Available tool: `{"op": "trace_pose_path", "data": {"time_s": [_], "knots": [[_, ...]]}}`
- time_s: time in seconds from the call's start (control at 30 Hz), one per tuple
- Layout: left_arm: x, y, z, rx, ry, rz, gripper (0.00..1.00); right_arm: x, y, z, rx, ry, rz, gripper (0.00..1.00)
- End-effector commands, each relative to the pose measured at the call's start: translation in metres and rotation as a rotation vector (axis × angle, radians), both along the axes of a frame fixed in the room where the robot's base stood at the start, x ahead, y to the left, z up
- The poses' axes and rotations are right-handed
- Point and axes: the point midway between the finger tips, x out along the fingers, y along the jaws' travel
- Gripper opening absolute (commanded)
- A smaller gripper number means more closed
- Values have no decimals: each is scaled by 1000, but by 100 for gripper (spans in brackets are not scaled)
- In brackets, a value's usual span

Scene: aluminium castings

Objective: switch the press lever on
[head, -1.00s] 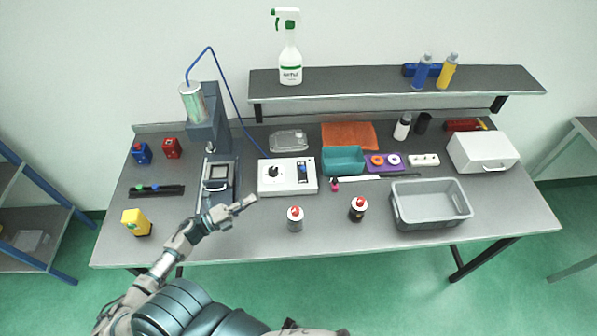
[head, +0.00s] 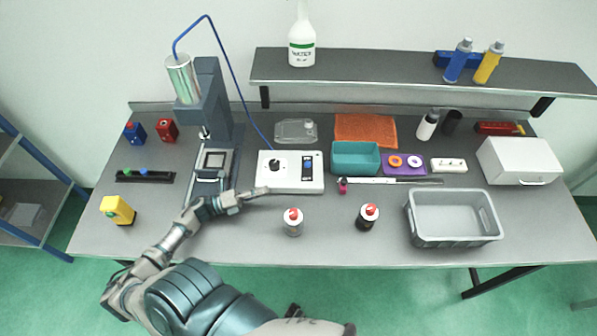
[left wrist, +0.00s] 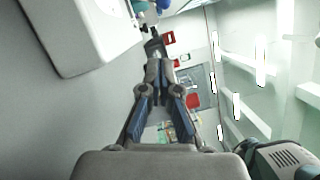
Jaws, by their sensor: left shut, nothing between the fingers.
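The press (head: 210,95) is a dark blue column with a silver cylinder at the back left of the bench. A white control box (head: 290,184) stands right of it, with a black knob (head: 275,165) and a dark switch panel (head: 308,166) with a blue part on top. I cannot tell which part is the press lever or how it is set. My left gripper (head: 262,191) is shut and empty, its tips at the box's front left edge; contact is unclear. In the left wrist view the shut fingers (left wrist: 154,47) point past a white casing (left wrist: 85,35), probably this box.
A yellow block (head: 117,210) sits at the front left.

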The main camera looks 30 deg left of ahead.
Motion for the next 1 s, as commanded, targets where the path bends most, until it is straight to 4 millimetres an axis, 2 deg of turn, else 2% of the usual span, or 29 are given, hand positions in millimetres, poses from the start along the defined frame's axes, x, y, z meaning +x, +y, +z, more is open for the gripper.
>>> {"op": "trace_pose_path", "data": {"time_s": [0.2, 0.37, 0.77, 1.0], "knots": [[2, -5, 2, 2, -1, -2, 0, 1, 20, 1, 23, -2, -3, 40], [16, -18, 6, 3, -3, -2, 0, 3, 19, 4, 23, -5, 0, 40], [78, -68, 14, -1, -3, -1, 0, 7, 2, 20, 2, -12, 1, 40], [108, -64, 21, 0, 0, 1, 0, 8, 4, 25, 5, -12, 0, 40]]}}
